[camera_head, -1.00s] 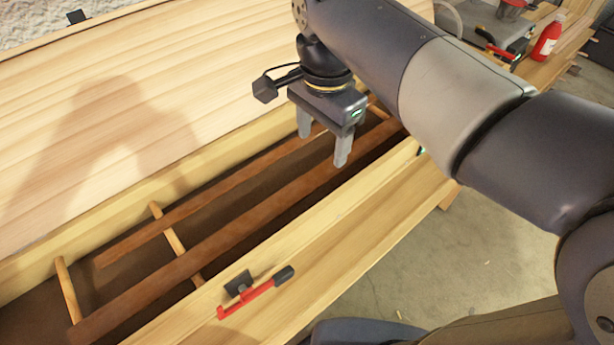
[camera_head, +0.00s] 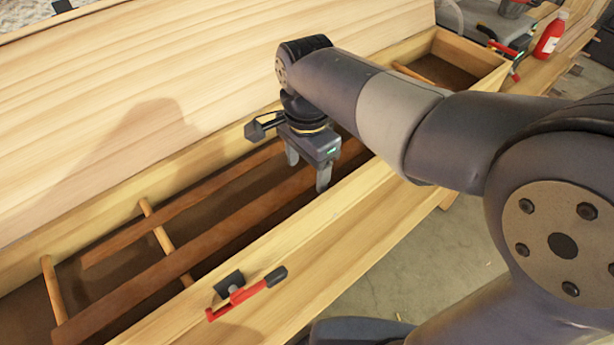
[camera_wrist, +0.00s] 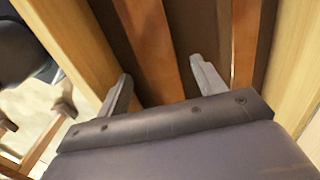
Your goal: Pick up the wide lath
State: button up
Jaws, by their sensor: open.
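The wide lath (camera_head: 230,228) is a long reddish-brown strip lying in the long wooden box, on the side nearer me. A narrower brown lath (camera_head: 180,206) lies roughly alongside it, farther back. My gripper (camera_head: 308,175) is open and empty, pointing down over the box. In the wrist view, the wide lath (camera_wrist: 150,45) passes between the two fingertips (camera_wrist: 161,70), and the narrower lath (camera_wrist: 244,40) is to the right of the right finger. The gap in height between fingertips and lath cannot be told. My arm and gripper hide the laths' far ends.
The box's pale near wall (camera_head: 340,208) runs close beside the gripper. Light cross sticks (camera_head: 158,232) span the box under the laths. A red-and-black clamp (camera_head: 245,295) sits on the front board. A raised plank lid (camera_head: 180,80) stands behind. A red bottle (camera_head: 551,35) is far right.

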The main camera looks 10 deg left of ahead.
jog(key=shift+f, duration=0.4)
jog(key=shift+c, duration=0.3)
jog(key=c, duration=1.1)
